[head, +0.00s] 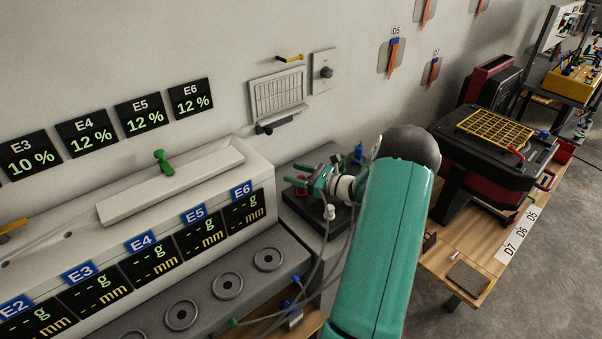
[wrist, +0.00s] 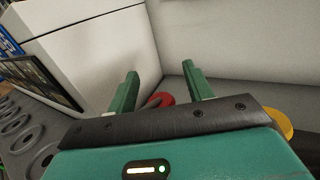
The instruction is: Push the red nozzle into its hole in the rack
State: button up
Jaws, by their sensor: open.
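In the head view, my green gripper (head: 300,176) is over the dark rack (head: 318,157) at the right end of the white bench unit. A small red part, which looks like the red nozzle (head: 301,192), shows just below the fingers, partly hidden by them. In the wrist view, my gripper (wrist: 160,76) has its two fingers apart with nothing clearly held. The red nozzle (wrist: 160,100) shows between and below them, partly covered by the gripper's front edge. Its hole is hidden, and I cannot tell how deep the nozzle sits.
A blue part (head: 358,153) stands behind my wrist on the rack. A yellow round part (wrist: 279,122) shows at the right in the wrist view. Grey cables (head: 325,240) hang in front. The white unit (head: 130,205) is at the left and the wall behind.

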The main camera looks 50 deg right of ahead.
jog(key=shift+d+r, duration=0.1)
jog(key=shift+r, duration=0.85)
jog(key=s+a+r, duration=0.9)
jog(key=s+r, duration=0.1)
jog(key=shift+s, duration=0.4)
jog(key=shift+r, duration=0.1)
jog(key=a+r+n+g+y, duration=0.25)
jog(key=a+n+g, duration=1)
jog(key=a, duration=1.15)
jog(key=s+a+r+n+h, duration=0.2)
jog(key=s+a+n+h, duration=0.2)
jog(key=n, duration=0.5)
jog(key=s+a+r+n+t+h, duration=0.1)
jog(key=s+a+n+h, duration=0.3)
jog(key=n, duration=0.6)
jog(key=s+r, duration=0.1)
jog(key=s, duration=0.1)
jog(key=shift+s+a+r, duration=0.2)
jog(key=shift+s+r, duration=0.1)
jog(key=shift+r, duration=0.1)
